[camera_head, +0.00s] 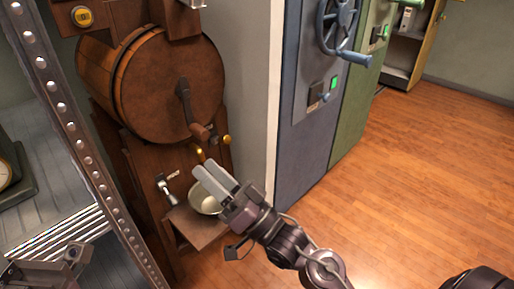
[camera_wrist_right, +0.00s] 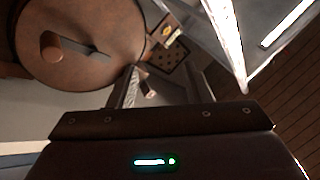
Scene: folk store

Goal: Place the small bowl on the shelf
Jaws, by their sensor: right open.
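A small pale bowl (camera_head: 203,201) sits on a little wooden ledge (camera_head: 197,230) below the barrel in the head view. My right gripper (camera_head: 211,181) is open, its two light grey fingers over the bowl and hiding part of it. I cannot tell whether they touch it. In the right wrist view the gripper (camera_wrist_right: 163,88) shows its fingers apart; a pale surface lies between them, but I cannot tell if it is the bowl. The grey metal shelf (camera_head: 40,190) stands at the left behind a perforated upright. Part of my left arm shows at the lower left; its jaws are not clear.
A wooden barrel (camera_head: 170,85) with a crank handle (camera_head: 198,131) stands just above the ledge; it also fills the upper left of the wrist view (camera_wrist_right: 80,40). A blue cabinet (camera_head: 312,140) with a wheel stands to the right. The wooden floor (camera_head: 420,170) is clear.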

